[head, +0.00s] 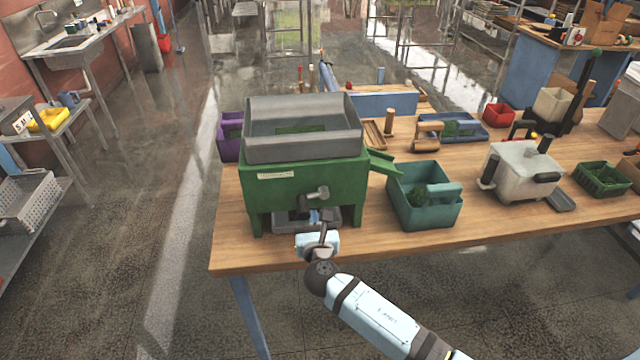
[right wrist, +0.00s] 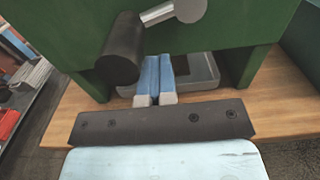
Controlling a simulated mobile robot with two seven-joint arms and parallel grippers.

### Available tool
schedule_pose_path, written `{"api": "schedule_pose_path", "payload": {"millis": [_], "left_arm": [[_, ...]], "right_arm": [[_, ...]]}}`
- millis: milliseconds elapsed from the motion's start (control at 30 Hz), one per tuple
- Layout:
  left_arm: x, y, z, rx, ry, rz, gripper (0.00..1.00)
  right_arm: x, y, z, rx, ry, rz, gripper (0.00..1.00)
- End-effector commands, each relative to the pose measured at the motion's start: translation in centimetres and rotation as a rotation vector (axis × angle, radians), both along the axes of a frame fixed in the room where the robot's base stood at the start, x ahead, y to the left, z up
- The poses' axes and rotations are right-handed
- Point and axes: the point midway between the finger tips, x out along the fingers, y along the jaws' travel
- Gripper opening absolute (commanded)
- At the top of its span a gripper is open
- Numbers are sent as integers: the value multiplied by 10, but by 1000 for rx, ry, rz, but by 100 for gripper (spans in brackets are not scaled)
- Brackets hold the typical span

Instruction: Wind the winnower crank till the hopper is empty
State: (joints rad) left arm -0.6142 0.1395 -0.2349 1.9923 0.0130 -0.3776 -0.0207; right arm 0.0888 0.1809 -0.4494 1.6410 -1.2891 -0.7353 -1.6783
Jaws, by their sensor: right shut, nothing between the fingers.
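The green winnower (head: 262,200) stands at the table's left end. Its wide grey hopper (head: 255,150) holds a patch of green material (head: 300,128) on its floor. The metal crank (head: 318,193) is on the front face; in the right wrist view its black handle (right wrist: 122,50) hangs at the upper left, joined by a metal arm (right wrist: 158,14). My right gripper (head: 325,228) is in front of the machine. In the wrist view its blue-and-white fingers (right wrist: 155,82) are closed together and empty, below and right of the handle, apart from it. My left gripper is out of view.
A grey tray (right wrist: 208,75) lies under the winnower. A green chute (head: 384,165) points right, towards a teal bin (head: 425,212) with green material. A purple bin (head: 230,148) stands behind left. A white machine (head: 520,175) stands further right. The wooden table's front edge is close.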

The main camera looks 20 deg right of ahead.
Motion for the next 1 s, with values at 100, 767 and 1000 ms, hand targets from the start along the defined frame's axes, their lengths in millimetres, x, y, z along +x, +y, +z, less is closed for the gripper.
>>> {"api": "schedule_pose_path", "payload": {"millis": [100, 767, 1000], "left_arm": [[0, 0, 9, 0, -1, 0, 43], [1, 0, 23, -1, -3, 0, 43], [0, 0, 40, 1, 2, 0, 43]], "right_arm": [[3, 9, 10, 2, -2, 3, 0], [5, 16, 23, 1, -1, 1, 0], [6, 20, 43, 2, -2, 0, 0]]}}
